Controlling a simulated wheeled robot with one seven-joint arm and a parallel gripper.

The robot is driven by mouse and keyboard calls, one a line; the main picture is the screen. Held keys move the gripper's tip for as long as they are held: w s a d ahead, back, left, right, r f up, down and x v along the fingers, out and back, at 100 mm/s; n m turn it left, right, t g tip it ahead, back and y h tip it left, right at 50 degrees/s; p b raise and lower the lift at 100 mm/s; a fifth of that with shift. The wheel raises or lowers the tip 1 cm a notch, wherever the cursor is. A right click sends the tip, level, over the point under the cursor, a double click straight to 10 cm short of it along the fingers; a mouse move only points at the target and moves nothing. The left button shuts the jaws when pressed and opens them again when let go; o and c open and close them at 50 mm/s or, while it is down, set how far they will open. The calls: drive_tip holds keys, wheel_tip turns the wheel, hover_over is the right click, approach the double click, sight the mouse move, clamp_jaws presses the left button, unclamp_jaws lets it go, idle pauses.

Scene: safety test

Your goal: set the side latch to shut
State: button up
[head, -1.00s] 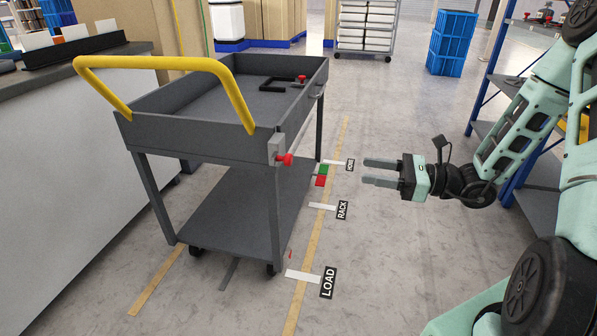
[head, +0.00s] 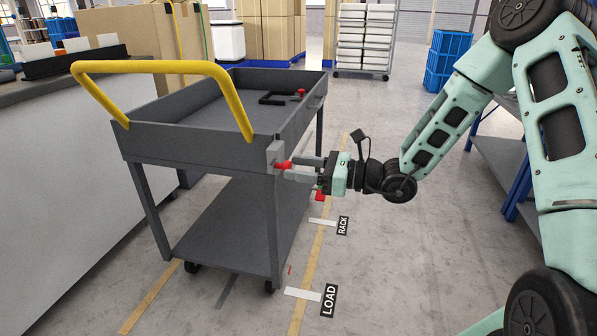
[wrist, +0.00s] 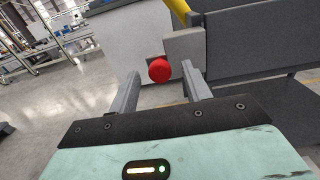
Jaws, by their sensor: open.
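The side latch is a red knob (head: 284,165) on a small grey plate (head: 274,153) at the near right corner of the grey cart (head: 200,146). My gripper (head: 296,168) is open beside the cart, its fingertips close to the knob. In the wrist view the red knob (wrist: 159,69) shows between and just beyond the two fingertips of my gripper (wrist: 163,82). I cannot tell whether a finger touches it. The grey plate (wrist: 186,46) is behind the knob. A second red knob (head: 300,92) sits at the cart's far right corner, by a black bracket (head: 272,98).
A yellow handle (head: 165,66) arches over the cart's near end. A counter (head: 70,190) stands on the left. A blue-framed shelf (head: 508,160) is on the right, behind my arm.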

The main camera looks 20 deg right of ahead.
sight(283, 154)
drive_tip(key=shift+w+a, duration=0.2)
drive_tip(key=shift+a, duration=0.1)
clamp_jaws()
drive_tip(key=shift+w+d+r+p, duration=0.1)
drive_tip(key=shift+w+d+p, duration=0.45)
drive_tip(key=shift+w+d, duration=0.35)
drive_tip(key=shift+w+d+p, duration=0.5)
drive_tip(key=shift+w+d, duration=0.1)
drive_tip(key=shift+w, duration=0.5)
unclamp_jaws()
drive_tip(key=shift+d, duration=0.1)
drive_tip(key=p+v, duration=0.3)
drive_tip(key=v, duration=1.4)
drive_tip(key=shift+s+p, duration=0.15)
drive_tip(key=shift+p, duration=0.25)
